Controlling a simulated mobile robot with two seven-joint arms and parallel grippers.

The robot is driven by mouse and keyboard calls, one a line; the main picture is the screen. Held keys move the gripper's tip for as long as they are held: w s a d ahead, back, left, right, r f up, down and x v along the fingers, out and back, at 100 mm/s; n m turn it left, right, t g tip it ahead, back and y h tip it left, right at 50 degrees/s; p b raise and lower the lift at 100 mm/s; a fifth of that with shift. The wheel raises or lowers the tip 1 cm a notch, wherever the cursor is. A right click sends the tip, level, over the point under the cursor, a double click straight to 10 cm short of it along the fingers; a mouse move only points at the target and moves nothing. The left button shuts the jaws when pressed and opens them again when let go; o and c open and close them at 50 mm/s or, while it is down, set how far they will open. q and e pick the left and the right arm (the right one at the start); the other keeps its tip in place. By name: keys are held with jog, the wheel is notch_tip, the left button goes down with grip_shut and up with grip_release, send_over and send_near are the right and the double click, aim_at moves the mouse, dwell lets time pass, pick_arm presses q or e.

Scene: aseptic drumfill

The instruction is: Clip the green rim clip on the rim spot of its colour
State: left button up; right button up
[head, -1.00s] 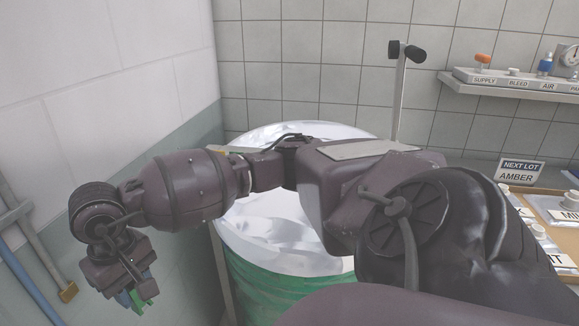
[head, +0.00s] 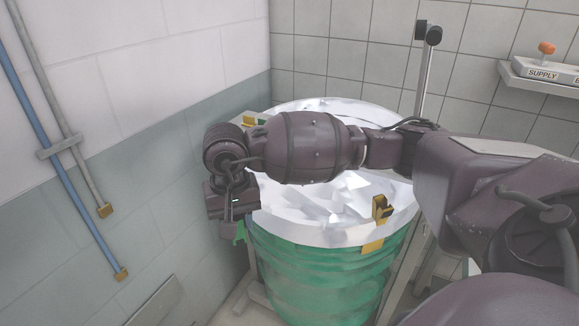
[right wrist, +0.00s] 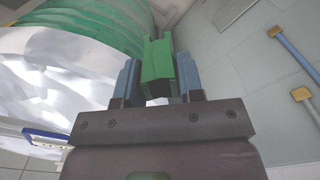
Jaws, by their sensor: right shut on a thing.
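My right gripper (head: 232,226) is shut on the green rim clip (head: 239,233). It hangs at the left of the drum, near the rim. In the right wrist view the green clip (right wrist: 158,66) sits between the two blue-grey fingers of the gripper (right wrist: 158,80). The green drum (head: 325,280) has a shiny liner (head: 340,205) folded over its rim. A yellow patch (head: 372,247) marks the front right rim. A small green patch (head: 262,120) shows at the back left rim, partly hidden by my arm. My left gripper is out of view.
A yellow clip (head: 382,209) stands on the rim above the yellow patch. Another yellowish piece (head: 249,121) is beside the green patch. The wall with pipes (head: 60,130) is close on the left. A post (head: 424,70) rises behind the drum.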

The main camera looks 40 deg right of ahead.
pick_arm(q)
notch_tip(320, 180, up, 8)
jog(key=p, duration=0.8)
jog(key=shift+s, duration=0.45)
pick_arm(e)
jog(key=d+r+m, duration=0.3)
jog(key=d+m, duration=0.2)
jog(key=m, duration=0.8)
jog(key=d+r+m, duration=0.3)
jog(key=d+m, duration=0.2)
jog(key=m, duration=0.9)
jog(key=shift+d, duration=0.3)
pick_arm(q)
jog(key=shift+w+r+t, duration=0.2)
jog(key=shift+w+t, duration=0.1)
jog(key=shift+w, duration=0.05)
pick_arm(e)
jog(key=shift+w+d+f+b, duration=0.1)
jog(key=shift+d+f+b, duration=0.1)
jog(key=shift+f+b, duration=1.15)
jog(key=shift+d+f+b, duration=0.2)
jog(key=shift+f+b, duration=0.55)
jog(key=shift+f, duration=1.1)
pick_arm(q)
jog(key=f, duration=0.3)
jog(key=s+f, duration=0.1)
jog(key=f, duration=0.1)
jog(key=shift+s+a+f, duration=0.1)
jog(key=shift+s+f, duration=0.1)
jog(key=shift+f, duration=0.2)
